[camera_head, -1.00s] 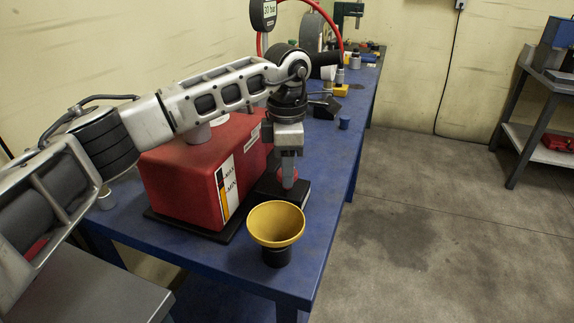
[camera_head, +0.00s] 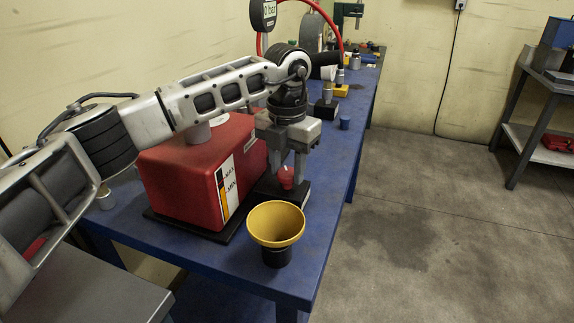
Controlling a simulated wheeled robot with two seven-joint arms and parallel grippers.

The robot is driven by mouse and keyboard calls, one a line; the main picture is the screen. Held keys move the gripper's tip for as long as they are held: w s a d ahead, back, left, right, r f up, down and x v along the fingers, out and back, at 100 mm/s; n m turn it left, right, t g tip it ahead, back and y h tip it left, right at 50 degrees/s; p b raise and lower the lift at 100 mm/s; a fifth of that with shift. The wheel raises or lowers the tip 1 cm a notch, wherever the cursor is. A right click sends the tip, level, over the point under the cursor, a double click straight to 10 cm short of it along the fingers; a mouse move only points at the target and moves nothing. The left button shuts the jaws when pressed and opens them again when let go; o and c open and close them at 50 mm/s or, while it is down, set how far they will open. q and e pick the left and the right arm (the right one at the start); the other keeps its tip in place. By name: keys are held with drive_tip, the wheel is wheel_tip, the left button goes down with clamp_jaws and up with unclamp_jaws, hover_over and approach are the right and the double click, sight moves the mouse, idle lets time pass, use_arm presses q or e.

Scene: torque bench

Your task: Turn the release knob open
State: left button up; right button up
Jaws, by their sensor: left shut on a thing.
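The red release knob (camera_head: 286,178) sits on a small black block (camera_head: 296,194) beside the red unit (camera_head: 185,182) on the blue bench. My left gripper (camera_head: 287,172) comes down from above with a finger on either side of the knob and is shut on it. The knob's white mark shows between the fingers. The gauge (camera_head: 263,14) at the top has a display that reads "0 bar". My right gripper is not in view.
A yellow funnel (camera_head: 276,222) stands close in front of the block, near the blue bench's (camera_head: 318,240) front edge. A red hose (camera_head: 337,28) arches behind.

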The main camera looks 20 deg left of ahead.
sight(287, 172)
use_arm(q)
drive_tip(key=n, duration=0.4)
drive_tip(key=shift+r+n, duration=0.1)
drive_tip(key=shift+n, duration=2)
drive_tip(key=o, duration=1)
wheel_tip(287, 172, up, 16)
drive_tip(key=shift+f+b, duration=0.1)
drive_tip(key=shift+b, duration=0.2)
